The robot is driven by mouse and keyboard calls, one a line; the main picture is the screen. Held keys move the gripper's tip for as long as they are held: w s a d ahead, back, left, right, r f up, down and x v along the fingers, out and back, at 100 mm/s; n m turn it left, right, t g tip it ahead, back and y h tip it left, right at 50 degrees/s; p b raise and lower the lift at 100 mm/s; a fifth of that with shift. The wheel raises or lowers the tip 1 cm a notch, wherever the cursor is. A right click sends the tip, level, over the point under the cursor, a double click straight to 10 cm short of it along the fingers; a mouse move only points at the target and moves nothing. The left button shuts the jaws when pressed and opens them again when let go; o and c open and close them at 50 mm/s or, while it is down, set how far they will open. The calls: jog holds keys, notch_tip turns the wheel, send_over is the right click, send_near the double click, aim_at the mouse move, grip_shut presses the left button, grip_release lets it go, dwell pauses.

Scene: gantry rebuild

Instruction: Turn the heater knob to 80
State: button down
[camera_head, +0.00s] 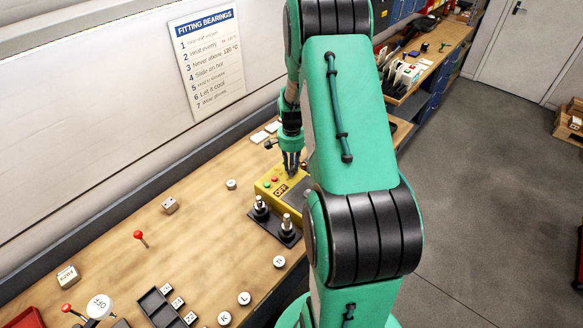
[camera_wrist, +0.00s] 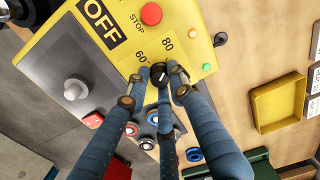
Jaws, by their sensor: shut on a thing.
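The yellow heater box (camera_head: 262,188) stands on the bench in the head view. It also fills the upper wrist view (camera_wrist: 150,40), with the marks 60 and 80 printed on its face and a black OFF sign (camera_wrist: 100,20). The small black knob (camera_wrist: 158,73) sits near these marks, with a pale line on its top. Which mark the line points to is hard to tell. My gripper (camera_wrist: 160,82) is shut on the knob, its blue fingers around it. In the head view my gripper (camera_head: 291,170) points down onto the box, hiding the knob.
A red stop button (camera_wrist: 151,13) and a green button (camera_wrist: 206,67) are on the box close to my fingers. A black stand with two posts (camera_head: 287,222) is in front of the box. A yellow tray (camera_wrist: 278,98) lies on the bench.

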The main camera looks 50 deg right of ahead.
jog(key=c, duration=1.5)
grip_release()
jog(key=shift+r, duration=0.1)
notch_tip(320, 180, up, 12)
jog(key=shift+f, duration=0.1)
